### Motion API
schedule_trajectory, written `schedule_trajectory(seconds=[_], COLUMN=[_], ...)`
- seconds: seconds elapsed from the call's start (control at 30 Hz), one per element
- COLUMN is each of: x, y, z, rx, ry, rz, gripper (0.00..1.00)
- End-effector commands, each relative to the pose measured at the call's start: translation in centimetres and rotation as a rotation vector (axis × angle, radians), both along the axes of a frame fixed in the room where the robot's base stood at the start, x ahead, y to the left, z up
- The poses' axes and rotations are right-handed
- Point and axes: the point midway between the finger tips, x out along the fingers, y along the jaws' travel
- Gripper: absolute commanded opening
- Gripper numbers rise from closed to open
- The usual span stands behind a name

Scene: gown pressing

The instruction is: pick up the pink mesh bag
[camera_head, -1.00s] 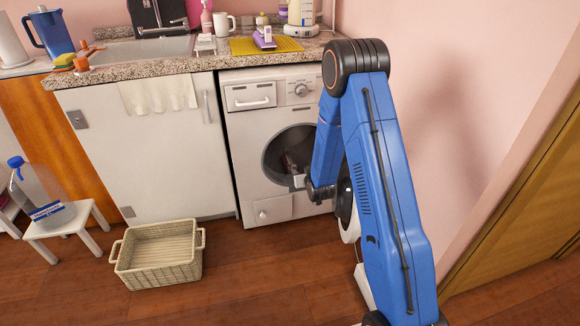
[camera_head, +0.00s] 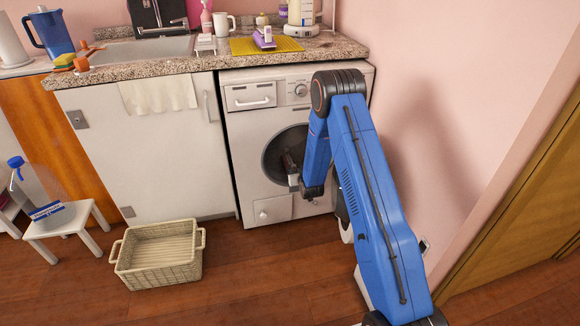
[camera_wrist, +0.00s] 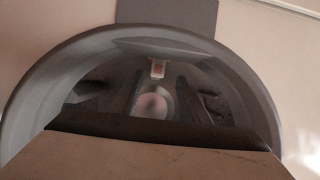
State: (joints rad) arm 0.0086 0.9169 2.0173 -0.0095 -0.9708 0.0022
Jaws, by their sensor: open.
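My gripper (camera_head: 290,164) is at the round door opening of the white washing machine (camera_head: 243,133), its fingers reaching into the dark drum. In the wrist view my gripper (camera_wrist: 160,88) is open, with two dark fingers apart inside the opening. A pale pinkish rounded patch shows between the fingers in the wrist view; I cannot tell whether it is the pink mesh bag. A small white piece with a red mark (camera_wrist: 157,69) shows just beyond the fingertips. The pink mesh bag is not clearly seen in the head view, where the drum is dark and partly behind my arm.
The rim of the drum opening (camera_wrist: 42,82) surrounds the gripper closely. A wicker basket (camera_head: 128,268) stands on the floor at the left. The counter (camera_head: 120,68) runs above the machine.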

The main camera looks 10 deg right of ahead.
Motion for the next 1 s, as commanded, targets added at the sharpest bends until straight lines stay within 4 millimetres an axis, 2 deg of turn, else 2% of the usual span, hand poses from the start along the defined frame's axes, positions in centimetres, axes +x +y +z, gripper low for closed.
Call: schedule_trajectory(seconds=[0.1, 0.33, 0.67, 0.97, 1.0], x=[1.2, 2.4, 6.3, 6.6, 6.6], y=[0.0, -0.1, -0.5, -0.5, -0.5], z=[-0.4, -0.9, -2.0, -2.3, -2.3], rx=[0.0, 0.0, 0.0, -0.001, -0.001], ry=[-0.001, 0.0, -0.001, 0.001, 0.001], rz=[0.0, 0.0, 0.0, 0.0, 0.0], gripper=[0.42, 0.42, 0.42, 0.42, 0.35])
